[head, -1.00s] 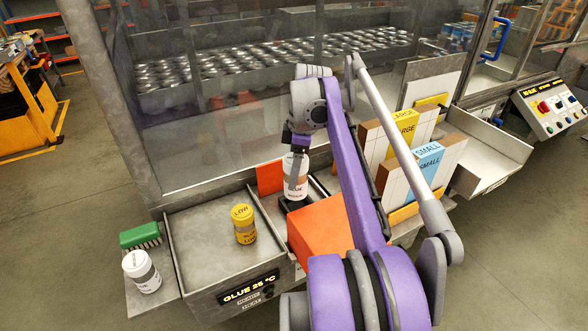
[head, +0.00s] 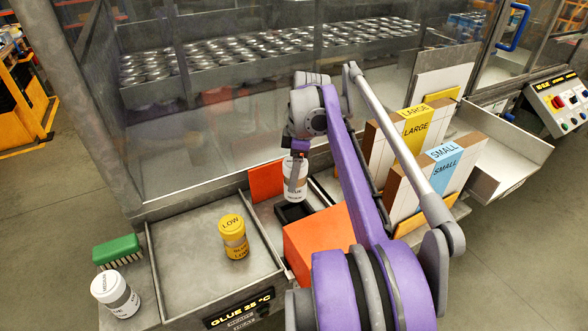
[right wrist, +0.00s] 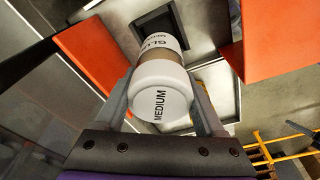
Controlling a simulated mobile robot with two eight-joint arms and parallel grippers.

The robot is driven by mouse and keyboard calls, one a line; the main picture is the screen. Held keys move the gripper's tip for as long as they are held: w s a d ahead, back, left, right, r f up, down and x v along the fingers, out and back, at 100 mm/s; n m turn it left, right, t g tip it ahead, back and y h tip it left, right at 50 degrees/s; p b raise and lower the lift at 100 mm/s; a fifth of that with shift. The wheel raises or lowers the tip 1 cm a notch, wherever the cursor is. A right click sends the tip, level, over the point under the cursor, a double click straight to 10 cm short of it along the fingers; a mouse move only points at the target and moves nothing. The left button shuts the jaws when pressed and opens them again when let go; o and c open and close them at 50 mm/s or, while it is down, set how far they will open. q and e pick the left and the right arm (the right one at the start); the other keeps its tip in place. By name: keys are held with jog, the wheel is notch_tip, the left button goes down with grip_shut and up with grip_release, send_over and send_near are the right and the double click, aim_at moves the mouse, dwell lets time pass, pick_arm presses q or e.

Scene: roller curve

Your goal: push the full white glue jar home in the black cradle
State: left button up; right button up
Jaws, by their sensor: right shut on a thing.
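My right gripper (head: 297,160) is shut on a white glue jar (head: 295,182) with a brown band, held upright. In the right wrist view the jar (right wrist: 162,88) sits between the two fingers, its white lid reading MEDIUM toward the camera. The black cradle (head: 292,213) is directly below the jar in the head view. The jar's base appears at or just above the cradle's back edge; I cannot tell whether it touches. My left gripper is not in view.
An orange block (head: 315,243) stands close in front of the cradle, and an orange panel (head: 266,181) stands at its left. A metal tray (head: 190,255) holds a yellow LOW jar (head: 233,238). A second white jar (head: 115,292) and a green brush (head: 117,250) are at far left.

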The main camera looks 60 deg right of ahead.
jog(key=shift+f+b, duration=2.2)
jog(key=shift+f, duration=1.75)
jog(key=shift+p, duration=0.4)
jog(key=shift+f, duration=0.65)
jog(key=o, duration=1.6)
jog(key=shift+c, duration=0.2)
jog(key=shift+r, duration=0.1)
